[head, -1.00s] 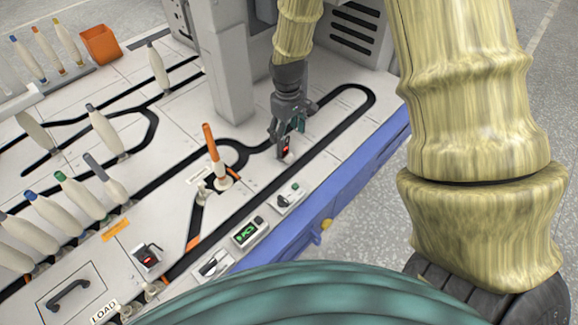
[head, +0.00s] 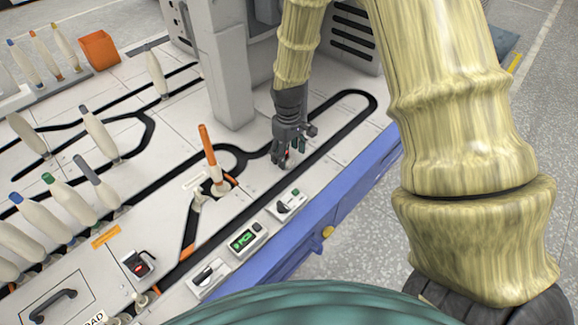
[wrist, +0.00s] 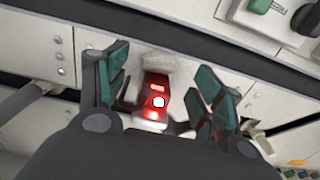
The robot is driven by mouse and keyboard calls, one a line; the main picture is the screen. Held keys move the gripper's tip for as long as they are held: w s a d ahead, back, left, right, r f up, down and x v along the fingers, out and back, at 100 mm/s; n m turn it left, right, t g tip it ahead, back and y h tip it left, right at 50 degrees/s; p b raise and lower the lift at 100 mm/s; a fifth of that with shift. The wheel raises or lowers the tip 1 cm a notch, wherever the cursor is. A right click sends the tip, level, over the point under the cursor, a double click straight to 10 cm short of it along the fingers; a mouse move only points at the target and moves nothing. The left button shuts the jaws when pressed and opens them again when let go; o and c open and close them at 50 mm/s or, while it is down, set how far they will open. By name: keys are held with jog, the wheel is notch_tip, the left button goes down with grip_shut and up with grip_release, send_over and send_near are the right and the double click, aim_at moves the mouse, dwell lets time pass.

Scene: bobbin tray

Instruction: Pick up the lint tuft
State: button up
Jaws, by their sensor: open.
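The lint tuft (wrist: 156,63) looks like a pale, fuzzy clump in the wrist view. It lies against the far end of a small black and red sensor block (wrist: 157,92) with glowing lights. My gripper (wrist: 160,88) is open, with one teal-padded finger on each side of the block and the tuft. No finger visibly touches the tuft. In the head view my gripper (head: 289,152) is low over the machine deck at the black track, and its fingers mostly cover the block. I cannot make out the tuft there.
An orange-tipped bobbin (head: 208,152) stands left of my gripper on the deck. A grey column (head: 222,75) rises behind it. Small control boxes (head: 246,239) line the front edge. Several bobbins stand at left, and an orange bin (head: 99,50) sits at the back.

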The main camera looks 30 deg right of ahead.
aim_at(289, 160)
notch_tip(289, 160, down, 3)
jog(key=shift+s+f+b, duration=0.1)
jog(key=shift+f+b, duration=0.1)
jog(key=shift+b, duration=0.7)
jog(key=c, duration=0.8)
